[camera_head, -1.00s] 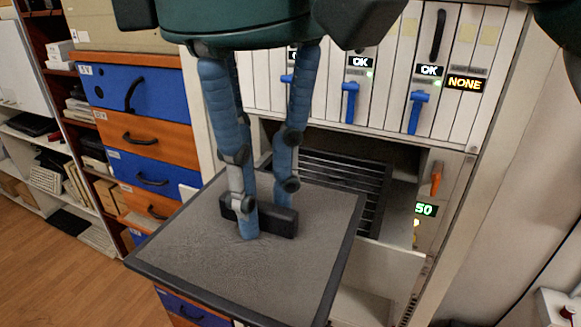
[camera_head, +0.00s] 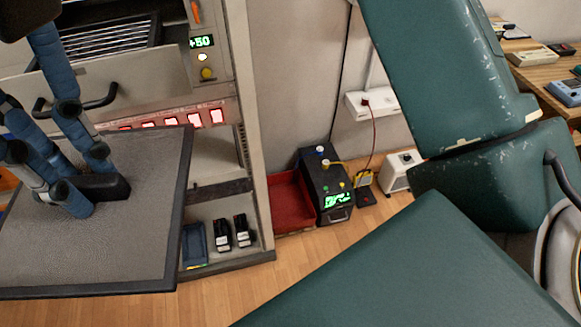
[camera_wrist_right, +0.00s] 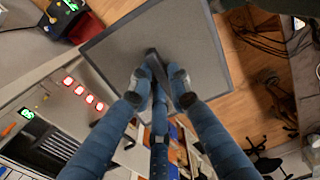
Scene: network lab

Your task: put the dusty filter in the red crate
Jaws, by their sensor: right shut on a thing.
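The dusty filter (camera_head: 120,240) is a flat grey panel with a dark frame and a black handle block. It is held up at the left of the head view, and in the wrist view (camera_wrist_right: 205,60) it lies beyond the fingers. My right gripper (camera_head: 70,190) has blue jointed fingers shut on the filter's handle; they also show in the wrist view (camera_wrist_right: 164,88). The red crate (camera_head: 290,203) stands on the floor right of the rack, apart from the filter. My left gripper is not in view.
A black device (camera_head: 325,185) with a green display stands against the crate's right side. The rack (camera_head: 255,130) rises between filter and crate; its low shelf holds small dark items (camera_head: 222,235). A white box (camera_head: 400,172) stands further right.

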